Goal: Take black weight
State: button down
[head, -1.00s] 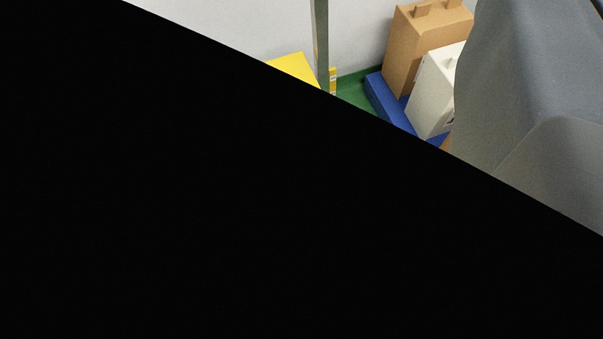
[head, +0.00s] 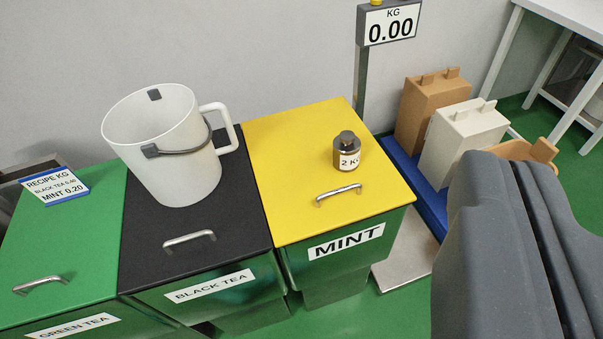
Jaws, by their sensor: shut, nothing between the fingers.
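The weight (head: 346,147) is a small dark metallic cylinder with a knob on top and a white "2 KG" label. It stands upright on the yellow lid (head: 290,150) of the bin marked MINT, behind the lid's metal handle. My gripper (head: 497,165) is the large dark grey shape at the lower right. Its two fingers lie together, shut and empty. It is to the right of the weight and apart from it. Its lower part runs out of the picture.
A white bucket (head: 165,150) stands on the black lid (head: 140,255) of the BLACK TEA bin. A green lid (head: 80,235) with a recipe sign is at left. A scale display (head: 389,24) stands behind the yellow lid. Brown (head: 425,110) and white (head: 460,140) boxes stand right.

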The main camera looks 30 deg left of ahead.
aim_at(345, 146)
jog(key=u, duration=0.25)
jog(key=k, duration=0.7)
jog(key=z, duration=0.65)
jog(key=i, duration=1.55)
jog(key=u, duration=0.55)
